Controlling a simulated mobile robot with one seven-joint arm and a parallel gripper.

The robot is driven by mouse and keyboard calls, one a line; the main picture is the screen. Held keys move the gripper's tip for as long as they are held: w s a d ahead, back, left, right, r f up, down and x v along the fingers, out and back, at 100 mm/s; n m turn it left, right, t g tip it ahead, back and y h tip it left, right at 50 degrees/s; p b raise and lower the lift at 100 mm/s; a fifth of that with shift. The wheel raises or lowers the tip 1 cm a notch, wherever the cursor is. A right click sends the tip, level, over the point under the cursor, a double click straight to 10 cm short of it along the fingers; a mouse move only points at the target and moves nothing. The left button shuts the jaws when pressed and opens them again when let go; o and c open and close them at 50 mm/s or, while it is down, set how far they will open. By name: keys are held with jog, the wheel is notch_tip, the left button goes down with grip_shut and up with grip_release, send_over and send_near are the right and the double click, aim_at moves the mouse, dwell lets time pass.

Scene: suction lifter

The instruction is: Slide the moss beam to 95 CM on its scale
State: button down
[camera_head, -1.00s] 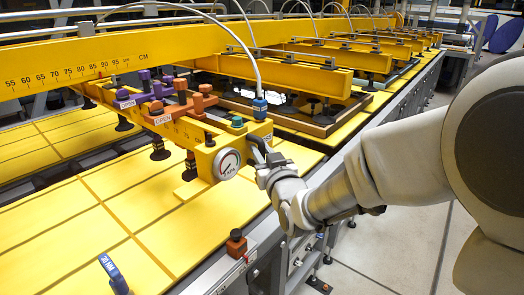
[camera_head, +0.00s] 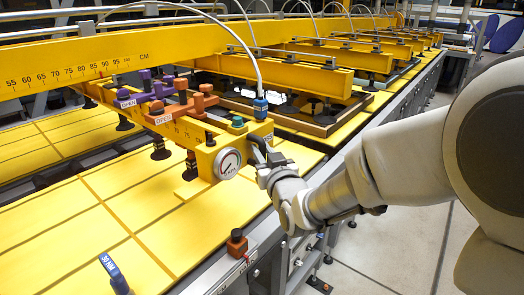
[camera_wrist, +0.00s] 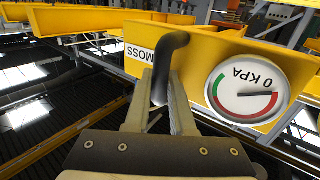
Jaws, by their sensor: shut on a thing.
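The moss beam (camera_head: 203,158) is a yellow bar with a round gauge (camera_head: 228,163) at its near end. In the wrist view its face bears a MOSS label (camera_wrist: 139,53), and the gauge (camera_wrist: 248,88) reads about 0 KPA. My gripper (camera_head: 262,160) is shut on the black curved handle (camera_wrist: 172,55) at the beam's end. The scale (camera_head: 75,70) with numbers from 55 up and the letters CM runs along the long yellow rail behind.
Orange (camera_head: 182,100) and purple (camera_head: 146,90) knobbed valves sit on the beam, with OPEN labels. Yellow panels (camera_head: 150,215) lie below. More yellow beams (camera_head: 300,75) stand farther back.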

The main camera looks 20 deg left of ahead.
dwell(0.4)
jog(key=w+d+b, duration=0.3)
jog(key=w, duration=0.4)
jog(key=shift+w+b, duration=0.25)
jog(key=shift+b, duration=0.05)
jog(key=c, duration=1)
grip_release()
jog(key=shift+c, duration=0.2)
jog(key=b+v, duration=0.2)
jog(key=v, duration=1.5)
jog(key=shift+s+d, duration=0.2)
jog(key=shift+s, duration=0.05)
